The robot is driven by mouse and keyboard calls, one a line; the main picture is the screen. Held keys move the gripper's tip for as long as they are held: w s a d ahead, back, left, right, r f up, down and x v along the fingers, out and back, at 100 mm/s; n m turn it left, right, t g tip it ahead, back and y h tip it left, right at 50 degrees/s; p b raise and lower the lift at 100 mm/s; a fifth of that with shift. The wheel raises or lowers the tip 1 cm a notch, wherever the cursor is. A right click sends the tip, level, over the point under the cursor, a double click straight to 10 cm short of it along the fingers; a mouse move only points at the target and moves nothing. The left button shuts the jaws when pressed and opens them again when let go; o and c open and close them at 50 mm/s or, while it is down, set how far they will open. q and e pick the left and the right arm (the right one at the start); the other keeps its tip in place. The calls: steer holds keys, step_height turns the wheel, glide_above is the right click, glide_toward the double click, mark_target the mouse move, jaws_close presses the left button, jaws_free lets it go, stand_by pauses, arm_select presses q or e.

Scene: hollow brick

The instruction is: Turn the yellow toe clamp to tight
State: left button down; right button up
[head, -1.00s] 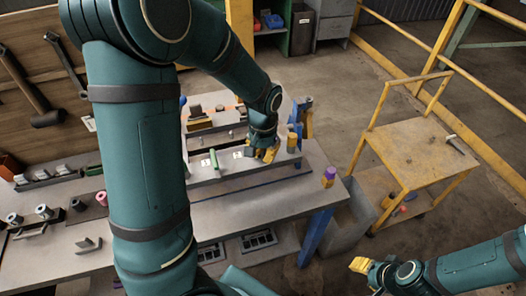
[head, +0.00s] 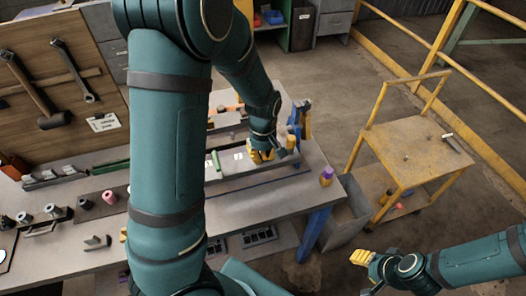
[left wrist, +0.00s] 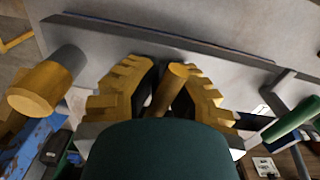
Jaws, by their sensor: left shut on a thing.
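My left gripper (head: 262,155) is over the grey bench fixture. In the left wrist view its yellow fingers (left wrist: 165,98) are shut on a short yellow-brown bar (left wrist: 172,76), which looks like the handle of the yellow toe clamp. The bar's lower part is hidden by my wrist, and in the head view the gripper covers it. A green handle (head: 216,161) lies to the left on the same fixture and also shows in the left wrist view (left wrist: 292,119). My right gripper (head: 362,257) is beyond the bench, away from the clamp; its opening is unclear.
A yellow-capped grey cylinder (left wrist: 40,88) stands close beside the left gripper. A yellow cart (head: 415,150) stands on the floor to the right. Spools (head: 109,197) and other small parts occupy the bench's left side.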

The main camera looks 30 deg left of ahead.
arm_select(q)
steer(key=shift+n+p, duration=0.3)
steer(key=shift+n, duration=0.4)
steer(key=c, duration=1)
jaws_free()
steer(key=shift+r, duration=0.5)
step_height(320, 180, up, 11)
